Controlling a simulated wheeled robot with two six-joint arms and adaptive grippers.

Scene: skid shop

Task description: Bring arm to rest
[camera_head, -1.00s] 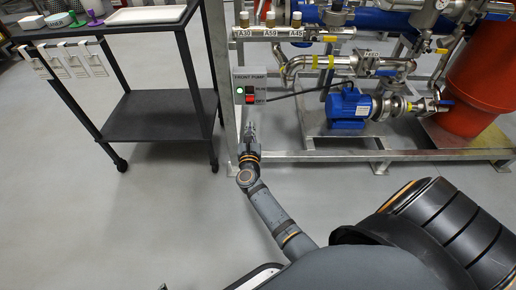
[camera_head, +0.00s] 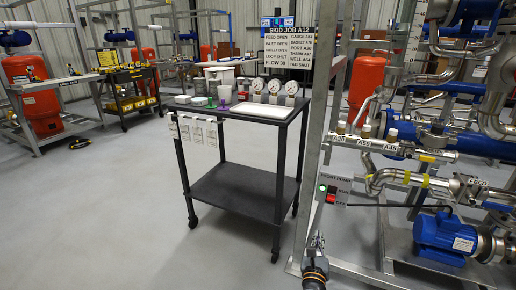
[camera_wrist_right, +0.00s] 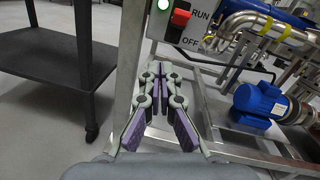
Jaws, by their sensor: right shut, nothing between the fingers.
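My right gripper (camera_head: 317,242) shows at the bottom of the head view, below the pump switch box. In the wrist view its fingers (camera_wrist_right: 160,82) are together with nothing between them, pointing toward the box. The front pump switch box (camera_head: 333,191) is on the frame's upright post; its green light is lit beside a red switch. The box also shows at the top of the wrist view (camera_wrist_right: 188,22), apart from the fingertips. My left gripper is not in view.
A black two-shelf cart (camera_head: 238,190) on casters stands left of the post, with gauges, a white tray (camera_head: 236,117) and hanging tags. A blue pump (camera_head: 445,235) and pipes fill the skid at right. Open grey floor (camera_head: 110,220) lies at left.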

